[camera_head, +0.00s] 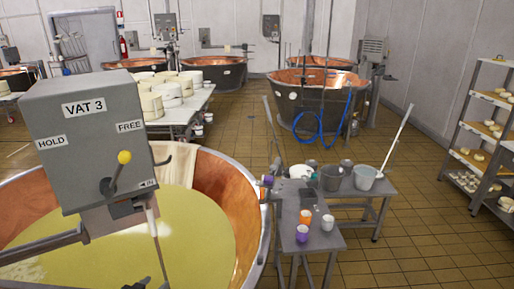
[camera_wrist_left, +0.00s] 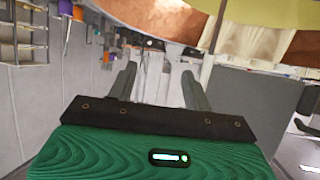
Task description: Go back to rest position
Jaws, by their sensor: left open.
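My left gripper (camera_head: 151,283) shows only as dark tips at the bottom edge of the head view, in front of the vat of yellow liquid (camera_head: 190,250). In the left wrist view its two fingers (camera_wrist_left: 157,82) stand apart with nothing between them, beyond the green housing. My right gripper is in neither view. The grey VAT 3 box (camera_head: 90,130) stands over the copper vat, with HOLD and FREE labels and a yellow-knobbed lever (camera_head: 123,158).
A grey table (camera_head: 322,241) right of the vat holds orange, purple and white cups and buckets. A table of cheese wheels (camera_head: 172,92) and more copper vats stand behind. Shelves (camera_head: 460,160) line the right wall. The tiled floor at front right is clear.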

